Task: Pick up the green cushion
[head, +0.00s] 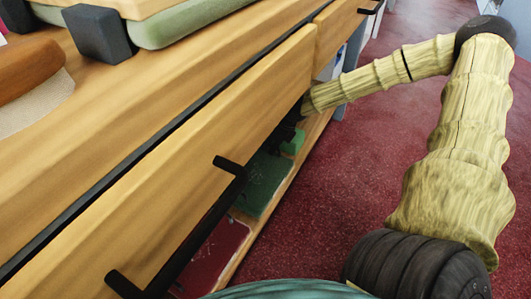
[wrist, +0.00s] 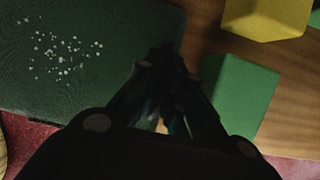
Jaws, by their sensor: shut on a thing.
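A dark green, flat cushion with white specks (wrist: 70,60) fills the upper left of the wrist view. In the head view it lies on the low shelf under the counter (head: 262,183). My gripper (wrist: 166,58) is shut on the cushion's right edge in the wrist view; its dark fingers are close together and the exact contact is in shadow. In the head view my arm reaches in under the counter top, and my gripper (head: 287,133) is mostly hidden there.
A plain green block (wrist: 236,98) stands just right of my fingers, with a yellow block (wrist: 265,18) beyond it. A dark red flat piece (head: 213,255) lies nearer on the shelf. The counter front (head: 215,140) with black handles overhangs. Red floor (head: 330,190) is open at right.

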